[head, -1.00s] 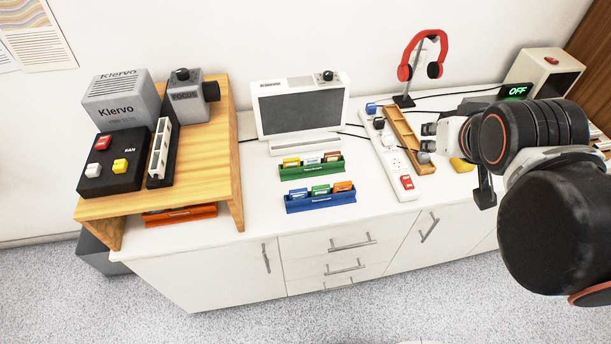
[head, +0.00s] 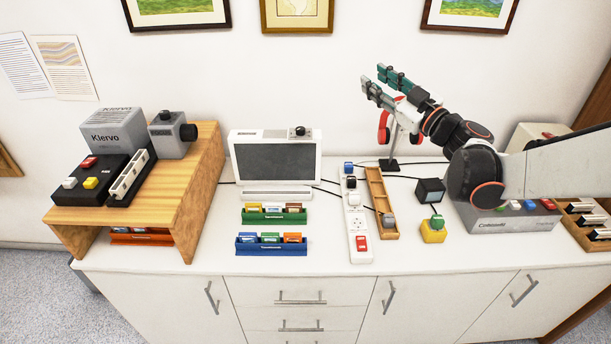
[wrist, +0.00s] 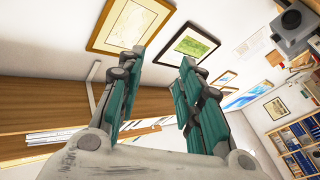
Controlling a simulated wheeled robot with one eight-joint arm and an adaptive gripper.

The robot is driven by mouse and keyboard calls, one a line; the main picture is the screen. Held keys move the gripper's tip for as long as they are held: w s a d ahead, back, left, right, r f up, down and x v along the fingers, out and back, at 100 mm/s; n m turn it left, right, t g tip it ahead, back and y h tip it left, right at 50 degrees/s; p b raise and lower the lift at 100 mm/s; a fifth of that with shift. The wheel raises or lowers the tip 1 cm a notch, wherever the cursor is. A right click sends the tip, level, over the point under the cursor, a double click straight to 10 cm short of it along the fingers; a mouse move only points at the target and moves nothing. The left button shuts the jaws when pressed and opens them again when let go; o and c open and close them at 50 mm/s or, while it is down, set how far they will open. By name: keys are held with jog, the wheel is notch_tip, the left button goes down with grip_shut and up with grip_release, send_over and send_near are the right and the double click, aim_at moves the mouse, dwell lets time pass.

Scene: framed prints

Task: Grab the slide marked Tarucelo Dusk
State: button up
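Small coloured slides stand in a green rack (head: 275,218) and in a blue rack (head: 271,248) on the white counter. More slides sit in an orange rack (head: 142,238) under the wooden shelf. The writing on the slides is too small to read, so I cannot tell which is marked Tarucelo Dusk. My gripper (head: 374,76) is raised high above the counter, to the right of and well above the racks. Its teal-padded fingers are apart with nothing between them in the wrist view (wrist: 163,58).
A screen device (head: 276,162) stands behind the green rack. A power strip (head: 355,217), a wooden tray (head: 378,186) and a headphone stand (head: 390,150) are to the right. A wooden shelf (head: 182,205) bears grey devices at left. Bare counter lies before the racks.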

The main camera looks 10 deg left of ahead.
jog(key=s+a+f+n+g, duration=0.1)
jog(key=a+f+n+g, duration=0.15)
jog(key=f, duration=0.25)
jog(key=s+a+f+n+g+y, duration=0.1)
jog(key=a+f+g, duration=0.15)
jog(key=f, duration=0.35)
jog(key=s+a+f+n+g, duration=0.1)
jog(key=f+g, duration=0.3)
jog(key=f, duration=0.1)
jog(key=n+g+h+b, duration=0.1)
jog(key=n+g+h, duration=0.1)
jog(key=g+h, duration=0.35)
send_near(295, 233)
jog(key=a+f+y+b, duration=0.1)
jog(key=a+f+g+y+b, duration=0.1)
jog(key=f, duration=0.1)
jog(key=shift+g, duration=0.25)
jog(key=shift+m, duration=0.25)
jog(key=shift+b+x, duration=1.25)
jog(key=shift+x, duration=1.75)
jog(key=shift+w, duration=0.1)
grip_shut()
